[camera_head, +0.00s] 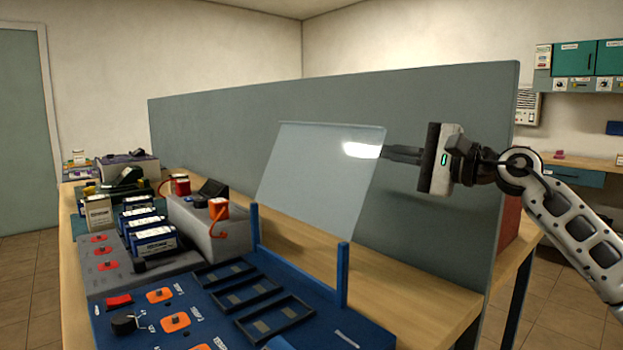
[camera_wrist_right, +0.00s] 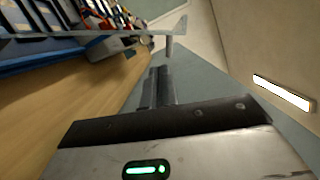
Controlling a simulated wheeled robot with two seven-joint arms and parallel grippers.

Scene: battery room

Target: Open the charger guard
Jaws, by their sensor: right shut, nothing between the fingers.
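The charger guard (camera_head: 318,180) is a clear, pale panel. It stands raised and tilted above two blue posts (camera_head: 343,277) at the far side of the blue charger (camera_head: 205,335). Its edge shows as a thin grey strip at the top of the right wrist view (camera_wrist_right: 110,42). My right gripper (camera_head: 388,152) is shut and empty, with its fingers pointing left at the guard's upper right edge. I cannot tell whether they touch it. The shut fingers also show in the right wrist view (camera_wrist_right: 160,78). My left gripper is not in view.
A tall grey partition (camera_head: 440,110) stands behind the charger and guard. The wooden bench (camera_head: 420,305) is bare to the right of the charger. Blue-and-white batteries (camera_head: 153,240) and a grey unit with red clamps (camera_head: 195,222) stand to the left.

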